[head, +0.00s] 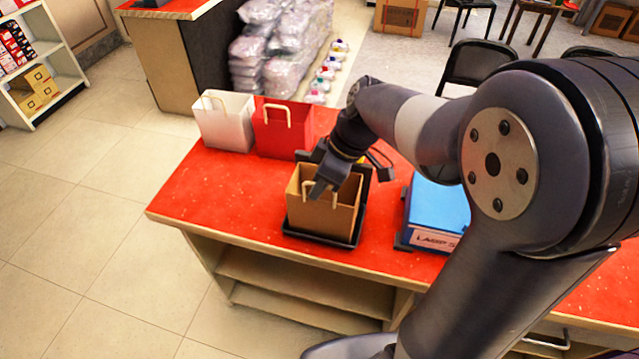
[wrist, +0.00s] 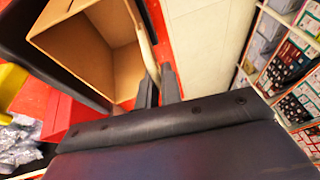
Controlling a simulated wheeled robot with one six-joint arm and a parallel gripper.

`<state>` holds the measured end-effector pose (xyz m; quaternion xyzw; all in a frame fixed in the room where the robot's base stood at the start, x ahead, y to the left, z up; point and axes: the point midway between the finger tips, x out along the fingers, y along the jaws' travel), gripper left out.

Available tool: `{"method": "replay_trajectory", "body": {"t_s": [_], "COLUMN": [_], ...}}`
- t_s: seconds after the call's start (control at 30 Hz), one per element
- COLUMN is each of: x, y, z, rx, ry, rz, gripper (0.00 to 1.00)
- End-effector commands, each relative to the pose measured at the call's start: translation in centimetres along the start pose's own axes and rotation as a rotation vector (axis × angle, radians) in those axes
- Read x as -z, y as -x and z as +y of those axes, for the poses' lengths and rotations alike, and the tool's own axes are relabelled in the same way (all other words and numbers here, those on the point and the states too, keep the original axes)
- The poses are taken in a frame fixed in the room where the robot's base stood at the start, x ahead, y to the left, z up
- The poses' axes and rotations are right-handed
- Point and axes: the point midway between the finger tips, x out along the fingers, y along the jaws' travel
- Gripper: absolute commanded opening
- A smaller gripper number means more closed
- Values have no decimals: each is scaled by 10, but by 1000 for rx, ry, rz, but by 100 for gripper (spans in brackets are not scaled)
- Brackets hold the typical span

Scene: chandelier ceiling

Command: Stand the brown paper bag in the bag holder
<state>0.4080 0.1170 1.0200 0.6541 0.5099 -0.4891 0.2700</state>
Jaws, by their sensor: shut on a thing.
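The brown paper bag (head: 322,215) is upright with its open top facing up, within the outline of the black bag holder (head: 320,240) on the red counter. I cannot tell whether its base rests on the holder's floor. In the wrist view the bag's open inside (wrist: 85,45) shows, with the pale handle (wrist: 143,40) running down between the fingers (wrist: 160,88). The holder's dark wall (wrist: 75,80) shows beside the bag; its floor is mostly hidden.
A white bag (head: 225,122) and a red bag (head: 283,130) stand at the back left of the counter (head: 215,205). A blue-topped box with a label (head: 435,210) is close to the holder's right. The counter's front left is clear.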

Motion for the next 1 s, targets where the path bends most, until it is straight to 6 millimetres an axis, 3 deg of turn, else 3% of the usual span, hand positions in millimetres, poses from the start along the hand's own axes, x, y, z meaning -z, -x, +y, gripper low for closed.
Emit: {"method": "replay_trajectory", "body": {"t_s": [0.2, 0.23, 0.5, 0.83, 1.0], "x": [-1, -1, -1, 1, 0], "y": [-3, -2, -1, 4, 34], "z": [1, 0, 0, 0, 1], "rx": [0, 0, 0, -2, -6], "ry": [0, 0, 0, 0, 0], "rz": [0, 0, 0, 1, 2], "gripper": [0, 8, 28, 28, 28]}}
